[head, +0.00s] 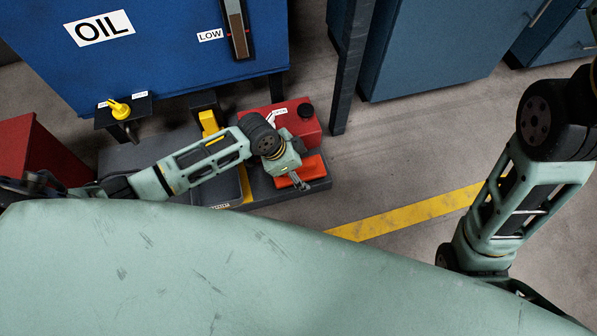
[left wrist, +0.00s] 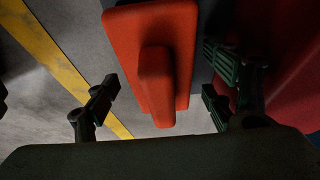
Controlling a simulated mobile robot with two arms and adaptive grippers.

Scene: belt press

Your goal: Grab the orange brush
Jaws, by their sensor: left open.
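The orange brush (head: 311,167) sits at the right end of the dark low tray, beside the red can, partly hidden behind my left gripper in the head view. In the left wrist view the orange brush (left wrist: 184,50) shows a flat block with a raised handle along its middle. My left gripper (head: 299,183) is over the brush. In the left wrist view, my left gripper (left wrist: 160,85) is open, with one finger on each side of the handle and gaps between; neither visibly touches it. My right arm shows at the right, but its gripper is out of view.
The red can (head: 307,128) with a black cap stands close behind the brush. The dark tray (head: 290,199) carries them. A blue oil tank (head: 170,50) and a dark post (head: 352,70) stand behind. Floor with a yellow line (head: 400,215) is clear to the right.

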